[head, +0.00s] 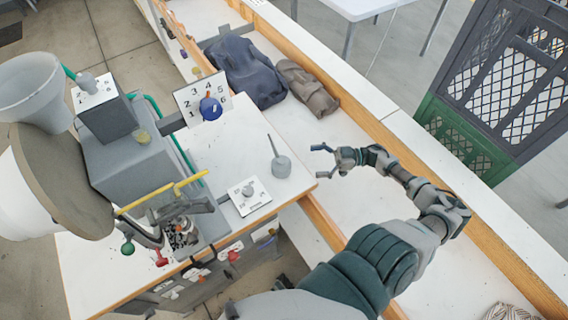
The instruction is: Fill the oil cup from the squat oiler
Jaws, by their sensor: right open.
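The squat oiler (281,166) is a small grey can with a thin spout pointing up. It stands upright on the white bench top, near its right edge. A small yellowish cup (142,137), which looks like the oil cup, sits on the grey press body (130,165) at left; its fill level is too small to tell. My right gripper (321,161) is open and empty, just to the right of the oiler with its fingers toward it, apart from it. My left gripper is not in view.
A numbered dial plate (187,103) with a blue knob stands behind the oiler. A white plate with a knob (250,194) lies in front of it. Yellow levers (148,199) stick out from the press. Dark and brown bags (307,88) lie on the shelf behind.

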